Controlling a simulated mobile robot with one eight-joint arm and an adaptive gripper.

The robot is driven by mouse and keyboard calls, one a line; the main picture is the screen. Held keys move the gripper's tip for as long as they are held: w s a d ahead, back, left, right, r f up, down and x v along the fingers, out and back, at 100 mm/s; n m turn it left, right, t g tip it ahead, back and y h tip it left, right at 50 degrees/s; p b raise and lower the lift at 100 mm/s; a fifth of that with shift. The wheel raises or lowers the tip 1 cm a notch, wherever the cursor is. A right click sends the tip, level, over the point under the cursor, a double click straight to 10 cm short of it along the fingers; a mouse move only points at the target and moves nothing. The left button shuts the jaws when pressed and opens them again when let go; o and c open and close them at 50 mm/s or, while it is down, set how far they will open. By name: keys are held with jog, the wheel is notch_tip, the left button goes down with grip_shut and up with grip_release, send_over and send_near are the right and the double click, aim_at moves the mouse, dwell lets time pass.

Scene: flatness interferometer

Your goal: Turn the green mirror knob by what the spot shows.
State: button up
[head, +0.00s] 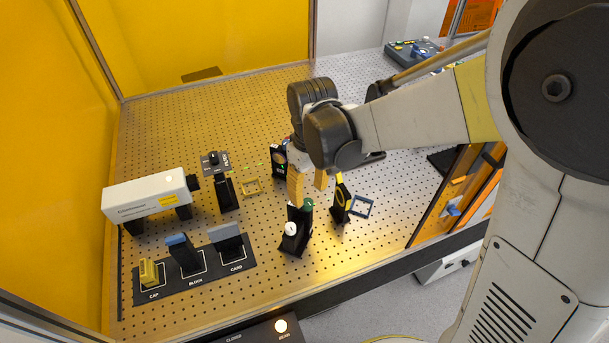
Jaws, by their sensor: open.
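The green mirror knob (308,205) sits at the top of a small black mirror mount (294,243) on the perforated table. A white knob (291,230) is on the same mount, lower and to the left. My gripper (308,188) points down just above the green knob in the picture, with its two tan fingers apart and nothing seen between them. I cannot tell whether a finger touches the knob.
A black and yellow ringed mount (342,198) stands close right of the gripper, and another black mount (279,161) behind it. A white laser box (145,197) and a filter stand (223,185) are left. A holder strip (212,262) carries cap, block and card. A lamp (281,326) glows in front.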

aim_at(308, 202)
jog(key=shift+f+b, duration=0.3)
jog(key=shift+f, duration=2.05)
grip_shut()
jog(key=m+b, duration=0.1)
jog(key=m, duration=0.2)
jog(key=shift+m+b, duration=0.9)
jog(key=shift+m, duration=1.6)
